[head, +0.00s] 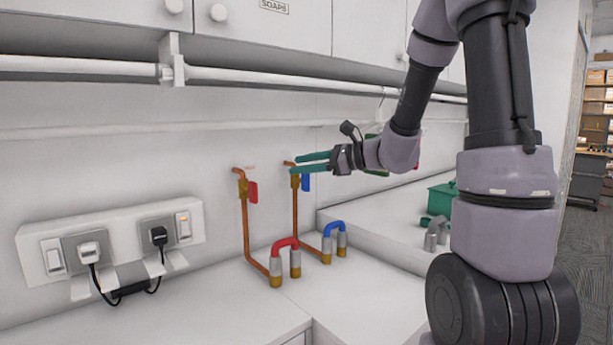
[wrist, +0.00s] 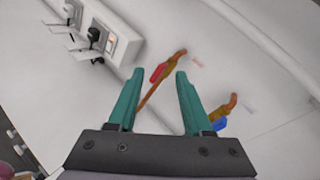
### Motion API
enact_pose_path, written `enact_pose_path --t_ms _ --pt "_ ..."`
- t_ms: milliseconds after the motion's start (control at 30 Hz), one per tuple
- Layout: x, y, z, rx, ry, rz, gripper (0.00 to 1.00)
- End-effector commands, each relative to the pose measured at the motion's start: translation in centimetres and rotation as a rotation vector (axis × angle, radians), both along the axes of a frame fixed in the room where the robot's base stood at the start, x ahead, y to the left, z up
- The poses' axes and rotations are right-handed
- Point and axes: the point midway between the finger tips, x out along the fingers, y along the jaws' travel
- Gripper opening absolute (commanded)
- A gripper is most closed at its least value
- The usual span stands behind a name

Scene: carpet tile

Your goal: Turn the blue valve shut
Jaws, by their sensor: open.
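The blue valve handle (head: 306,182) hangs downward beside the brass valve body (head: 295,181) on the right-hand copper pipe (head: 295,215). My gripper (head: 297,163) is open, with its green fingers reaching left close to the top of this valve. In the head view the fingers partly cover the valve's top, and I cannot tell whether they touch it. In the wrist view the blue handle (wrist: 219,125) lies just right of the right finger, outside the gap. Nothing is between the fingertips (wrist: 160,74) that I can see as held.
A red valve handle (head: 253,192) is on the left copper pipe (head: 246,228). Red (head: 285,243) and blue (head: 333,226) bent tubes stand on the counter. A power strip (head: 110,240) with plugs is left. A rail (head: 300,80) runs above. A green box (head: 441,198) stands right.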

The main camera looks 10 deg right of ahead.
Motion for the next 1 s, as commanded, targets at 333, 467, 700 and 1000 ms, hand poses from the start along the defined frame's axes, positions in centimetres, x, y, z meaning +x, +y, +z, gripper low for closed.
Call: enact_pose_path --t_ms 333,467,700,1000 --pt "10.4 -8.2 -6.0 0.382 0.145 -0.454 0.50" --pt "11.5 -9.8 -7.1 0.425 0.157 -0.527 0.50" --pt "13.6 -8.9 -7.2 0.435 0.158 -0.538 0.50" --pt "18.5 -6.1 -7.2 0.434 0.157 -0.537 0.50"
